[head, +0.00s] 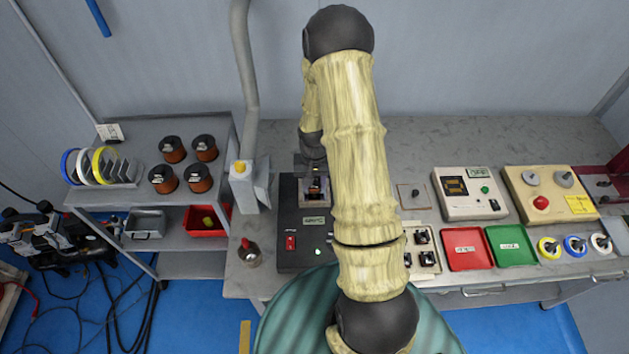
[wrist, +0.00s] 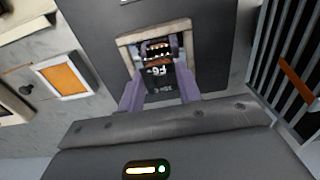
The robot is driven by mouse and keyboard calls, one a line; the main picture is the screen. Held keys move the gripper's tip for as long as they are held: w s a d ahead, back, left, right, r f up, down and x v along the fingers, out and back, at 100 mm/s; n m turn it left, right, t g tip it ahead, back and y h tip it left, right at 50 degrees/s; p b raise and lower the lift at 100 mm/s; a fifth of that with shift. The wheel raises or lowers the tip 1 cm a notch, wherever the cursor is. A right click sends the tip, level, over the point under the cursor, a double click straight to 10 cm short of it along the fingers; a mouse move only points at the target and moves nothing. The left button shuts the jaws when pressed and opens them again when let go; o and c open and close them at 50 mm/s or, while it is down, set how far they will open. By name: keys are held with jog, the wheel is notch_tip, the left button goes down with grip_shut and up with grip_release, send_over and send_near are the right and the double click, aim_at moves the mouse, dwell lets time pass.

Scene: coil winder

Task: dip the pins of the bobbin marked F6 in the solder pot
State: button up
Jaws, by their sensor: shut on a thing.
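The bobbin marked F6 (wrist: 157,72) is black with copper winding and a row of shiny pins; its marking reads upside down in the wrist view. My gripper (wrist: 159,92) is shut on it, one purple finger on each side. The bobbin is over or inside the pale square rim of the solder pot (wrist: 126,52). Whether the pins touch solder is hidden. In the head view, my gripper (head: 314,178) is at the pot opening of the dark solder unit (head: 290,250), which has a red switch and a small green light.
Right of my arm are a holder with black bobbins (head: 408,260), a red tray (head: 467,249), a green tray (head: 514,247), a meter (head: 468,194) and a beige winder box (head: 549,197).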

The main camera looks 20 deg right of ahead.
jog(key=shift+w+f+b, duration=0.1)
jog(key=shift+f+b, duration=0.45)
jog(key=shift+f, duration=0.2)
dwell(0.9)
dwell(0.4)
jog(key=shift+r, duration=0.1)
dwell(0.4)
jog(key=shift+r+p, duration=2.05)
jog(key=shift+r, duration=0.65)
